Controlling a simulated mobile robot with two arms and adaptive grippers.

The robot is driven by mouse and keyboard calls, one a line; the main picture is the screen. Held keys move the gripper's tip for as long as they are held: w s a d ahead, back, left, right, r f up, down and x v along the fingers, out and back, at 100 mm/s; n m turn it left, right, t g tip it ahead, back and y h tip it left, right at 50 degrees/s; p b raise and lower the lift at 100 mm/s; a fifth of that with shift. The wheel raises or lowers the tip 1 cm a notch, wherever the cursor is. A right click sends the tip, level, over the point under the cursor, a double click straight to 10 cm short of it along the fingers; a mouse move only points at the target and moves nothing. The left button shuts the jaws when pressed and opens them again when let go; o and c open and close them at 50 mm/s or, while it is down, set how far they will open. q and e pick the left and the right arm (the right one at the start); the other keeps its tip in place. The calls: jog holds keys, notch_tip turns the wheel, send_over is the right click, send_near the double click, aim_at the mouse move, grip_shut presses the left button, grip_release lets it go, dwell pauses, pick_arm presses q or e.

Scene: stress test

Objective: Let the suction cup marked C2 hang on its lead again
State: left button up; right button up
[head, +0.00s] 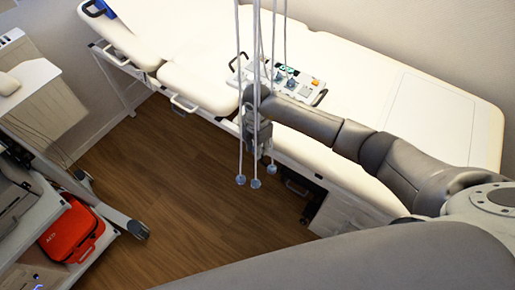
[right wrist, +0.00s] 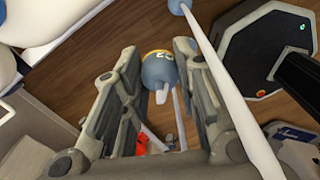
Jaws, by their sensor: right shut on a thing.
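In the right wrist view, the suction cup marked C2 (right wrist: 158,72), a blue-grey bulb with a yellow band, sits between the two fingers of my right gripper (right wrist: 160,58). The gripper is shut on it. A pale stub on the cup points toward the camera. In the head view, my right gripper (head: 257,132) is beside the hanging leads in front of the couch, and it hides the held cup. Three other cups hang free below it: left (head: 241,180), middle (head: 256,184) and right (head: 271,169). My left gripper is out of view.
White leads (head: 239,60) come down from above, close around my right gripper. One lead (right wrist: 225,85) crosses the right wrist view beside the right finger. A cart with a red bag (head: 72,232) stands left.

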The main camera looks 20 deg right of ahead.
jog(key=shift+f+m, duration=0.65)
jog(key=shift+m, duration=0.55)
jog(key=shift+f+m, duration=0.3)
jog(key=shift+m, duration=0.1)
notch_tip(320, 180, down, 8)
jog(key=b, duration=0.7)
jog(key=shift+r, duration=0.15)
